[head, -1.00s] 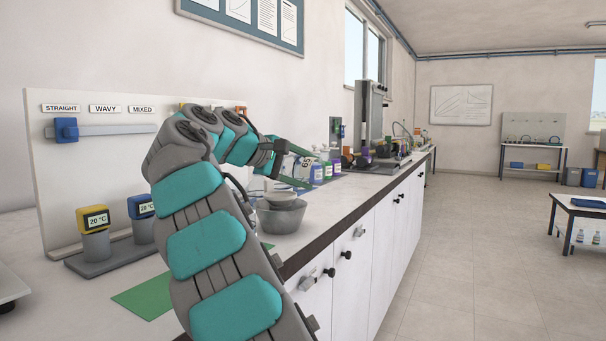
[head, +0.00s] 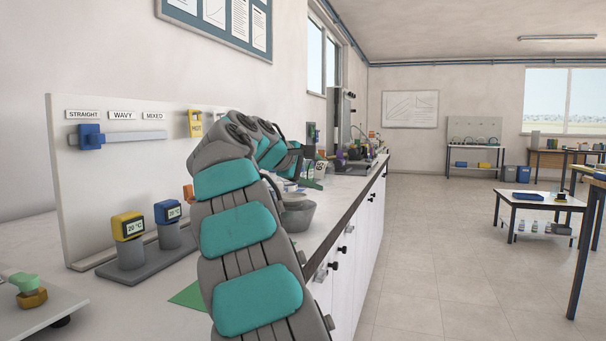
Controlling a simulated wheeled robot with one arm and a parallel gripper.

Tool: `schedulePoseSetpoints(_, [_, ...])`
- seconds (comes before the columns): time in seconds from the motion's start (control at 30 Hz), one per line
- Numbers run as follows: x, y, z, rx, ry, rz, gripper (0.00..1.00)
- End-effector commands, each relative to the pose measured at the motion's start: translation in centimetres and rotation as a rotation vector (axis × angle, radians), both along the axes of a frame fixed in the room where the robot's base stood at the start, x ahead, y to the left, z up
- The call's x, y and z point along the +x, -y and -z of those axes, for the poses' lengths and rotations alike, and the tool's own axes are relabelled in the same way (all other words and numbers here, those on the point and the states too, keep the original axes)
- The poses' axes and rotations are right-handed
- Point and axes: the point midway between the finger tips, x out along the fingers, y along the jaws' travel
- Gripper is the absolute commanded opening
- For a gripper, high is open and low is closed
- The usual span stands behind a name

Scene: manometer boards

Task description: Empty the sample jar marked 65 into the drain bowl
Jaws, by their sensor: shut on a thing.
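My gripper (head: 308,167) is shut on a small sample jar (head: 320,170) with a dark number on a pale label, which looks like 65. It holds the jar above the counter, past the bend of my arm. A grey bowl (head: 297,216), likely the drain bowl, stands on the counter below and slightly left of the jar in the picture. My arm hides its left side, and a paler round thing sits at its top. The jar looks roughly upright and apart from the bowl. Its contents cannot be seen.
A white board (head: 80,195) with a blue slider (head: 91,136) stands at the left. In front are yellow (head: 127,227) and blue (head: 168,211) 20 °C gauges. A green mat (head: 188,296) lies partly behind my arm. Bottles and equipment crowd the far counter.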

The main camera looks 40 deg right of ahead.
Motion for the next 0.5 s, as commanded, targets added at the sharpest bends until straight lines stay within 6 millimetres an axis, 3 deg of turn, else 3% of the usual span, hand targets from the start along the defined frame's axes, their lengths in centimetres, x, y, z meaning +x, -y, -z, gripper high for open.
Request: schedulePoseSetpoints(0.5, [-0.4,0.5,1.0,0.081,0.157,-0.002,0.04])
